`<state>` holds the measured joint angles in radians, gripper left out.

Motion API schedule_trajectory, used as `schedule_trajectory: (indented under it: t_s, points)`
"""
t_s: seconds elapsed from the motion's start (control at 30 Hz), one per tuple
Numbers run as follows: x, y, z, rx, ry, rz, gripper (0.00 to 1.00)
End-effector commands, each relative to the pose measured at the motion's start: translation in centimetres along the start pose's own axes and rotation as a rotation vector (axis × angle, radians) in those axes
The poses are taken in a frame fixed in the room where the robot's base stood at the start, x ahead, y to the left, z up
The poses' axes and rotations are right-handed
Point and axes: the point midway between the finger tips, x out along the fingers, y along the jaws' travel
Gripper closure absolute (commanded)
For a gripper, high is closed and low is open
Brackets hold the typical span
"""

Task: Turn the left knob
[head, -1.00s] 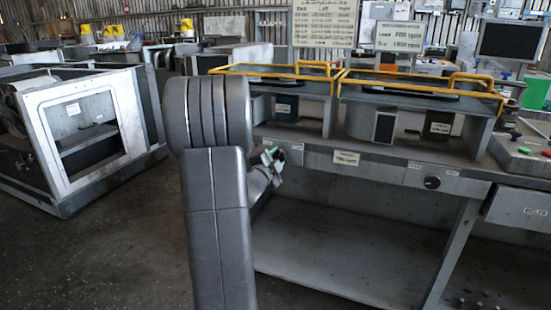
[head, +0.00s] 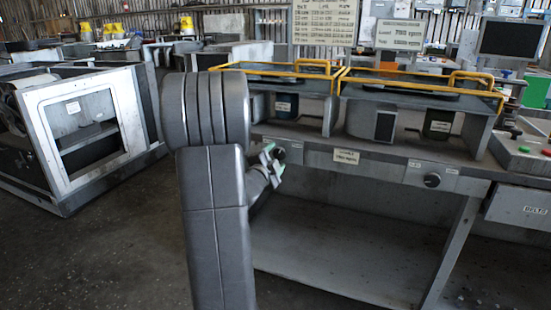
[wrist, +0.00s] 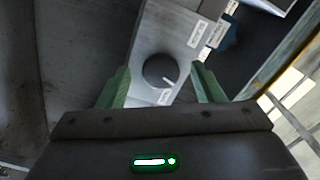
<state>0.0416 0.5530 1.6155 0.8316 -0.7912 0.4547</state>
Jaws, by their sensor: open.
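The left knob (wrist: 160,71) is a round dark dial with a white pointer mark, on a pale metal panel in the wrist view. It also shows in the head view (head: 280,154), partly beside my gripper. My gripper (wrist: 162,88) is open, with its green fingers on either side of the knob in the wrist picture. I cannot tell whether the fingers touch the knob. In the head view my gripper (head: 270,160) is at the bench's front panel, partly hidden by my arm. A second, right knob (head: 432,180) sits further right on the same panel.
The grey bench (head: 330,245) carries two housings with yellow rails (head: 420,90). Labels (head: 346,156) are fixed along its front. A control box with buttons (head: 525,150) stands at the right. A metal frame cabinet (head: 85,135) stands on the left, with open floor before it.

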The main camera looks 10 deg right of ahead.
Motion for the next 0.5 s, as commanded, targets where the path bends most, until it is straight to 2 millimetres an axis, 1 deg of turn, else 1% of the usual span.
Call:
schedule_trajectory:
  t_s: [0.17,0.3,0.4,0.5]
  points:
    - [-3.6,-0.2,0.0,-0.001,-0.005,-0.001,0.40]
    - [-7.0,-0.1,0.1,-0.001,-0.005,-0.001,0.40]
    - [-9.1,-0.1,0.1,0.000,-0.005,0.000,0.40]
    - [-10.8,-0.1,0.1,0.000,-0.005,-0.001,0.40]
